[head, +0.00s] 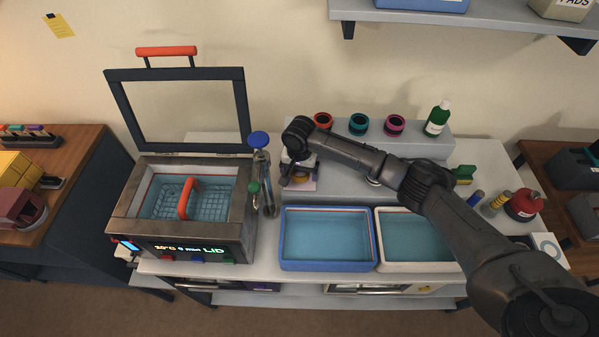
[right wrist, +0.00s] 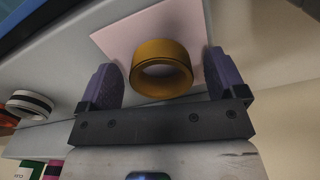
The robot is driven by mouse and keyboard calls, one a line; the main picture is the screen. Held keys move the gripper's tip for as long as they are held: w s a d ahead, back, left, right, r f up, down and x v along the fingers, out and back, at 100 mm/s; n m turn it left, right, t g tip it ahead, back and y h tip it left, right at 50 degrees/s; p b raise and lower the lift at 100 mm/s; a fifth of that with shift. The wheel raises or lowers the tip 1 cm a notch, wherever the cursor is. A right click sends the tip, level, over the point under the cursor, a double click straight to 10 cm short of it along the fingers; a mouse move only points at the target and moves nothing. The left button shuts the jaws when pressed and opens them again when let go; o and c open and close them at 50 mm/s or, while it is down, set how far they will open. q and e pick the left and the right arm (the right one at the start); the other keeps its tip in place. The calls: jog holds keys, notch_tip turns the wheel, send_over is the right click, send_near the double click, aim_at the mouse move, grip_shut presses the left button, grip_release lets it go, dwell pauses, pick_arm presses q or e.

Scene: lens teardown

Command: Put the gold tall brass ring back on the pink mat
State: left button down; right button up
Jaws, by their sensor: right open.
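The gold tall brass ring (right wrist: 162,84) shows in the right wrist view, between the two purple fingers of my right gripper (right wrist: 160,78). The fingers are open, with a gap on each side of the ring. The pink mat (right wrist: 125,38) lies behind the ring, which appears to rest on it; the exact contact is hidden. In the head view my right gripper (head: 297,172) points down over the pink mat (head: 303,187), left of centre on the bench, and mostly hides the ring. My left gripper is not in view.
A blue-rimmed tray (head: 326,268) and a white-rimmed tray (head: 418,268) of liquid stand in front. A cleaner tank (head: 140,215) with a raised lid and a pump-like stand (head: 264,180) are to the left. A grey riser (head: 405,148) with several rings is behind.

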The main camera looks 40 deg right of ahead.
notch_tip(320, 180, up, 12)
jog(key=p, duration=0.1)
jog(key=shift+f+p, duration=0.15)
jog(key=shift+p, duration=0.15)
dwell(0.6)
